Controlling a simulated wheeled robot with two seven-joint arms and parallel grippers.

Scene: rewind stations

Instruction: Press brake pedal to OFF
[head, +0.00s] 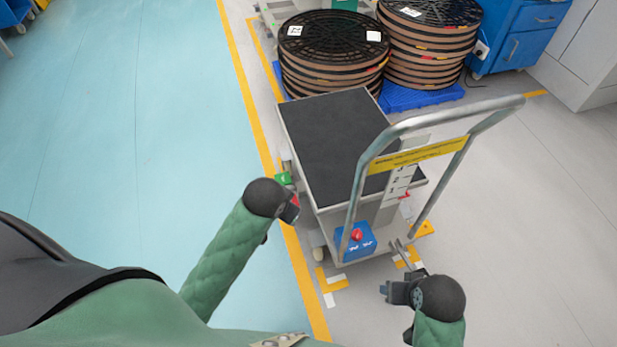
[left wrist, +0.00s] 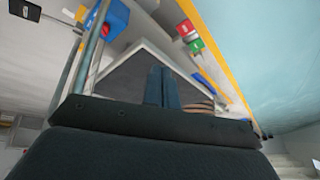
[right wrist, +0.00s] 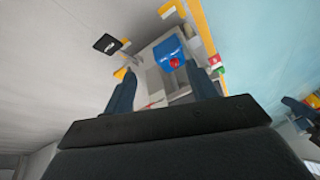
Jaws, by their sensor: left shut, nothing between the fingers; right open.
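A lift cart with a dark platform (head: 335,135) stands in front of me. A green pad (head: 283,178) and a red pad sit low at its left side and look like the brake pedal; my left gripper partly covers the red one in the head view. In the left wrist view the red pad (left wrist: 185,28) and the green pad (left wrist: 197,46) lie beyond the fingertips. My left gripper (head: 291,208) is shut and empty, above and beside the pads; I cannot tell whether it touches them. My right gripper (head: 388,291) is open and empty near the cart's handle end.
The cart's grey handle (head: 365,180) rises on the near side. A blue box with a red button (head: 355,240) sits below it. A black foot plate shows in the right wrist view (right wrist: 107,44). Stacked reels (head: 335,50) stand behind the cart. The turquoise floor at left is clear.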

